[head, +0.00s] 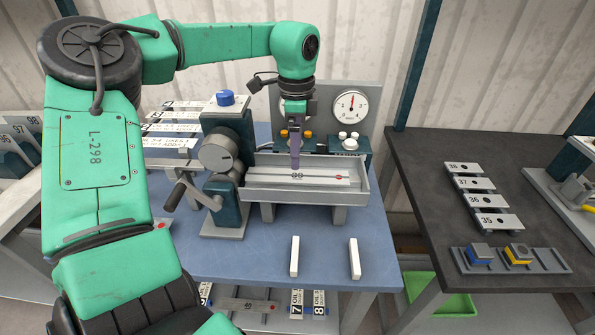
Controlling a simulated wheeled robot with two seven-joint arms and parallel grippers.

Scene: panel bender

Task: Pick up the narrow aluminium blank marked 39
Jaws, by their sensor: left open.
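A long narrow pale metal blank (325,179) lies flat in the grey trough (356,197) of the bench machine. It has a red dot near its right end and a small dark number near its middle. I cannot read that number for certain; 39 is possible. My left gripper (295,163) points down over the middle of this blank, seen edge-on. It is open with nothing held, and its tips are close above the number. Whether the tips touch the blank is unclear. My right gripper is not in view.
The blue bench (225,262) carries a crank and dial gauge (351,107) around the trough. More marked strips (172,128) lie at the back left. A dark table (423,171) at right holds several numbered plates (469,184).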

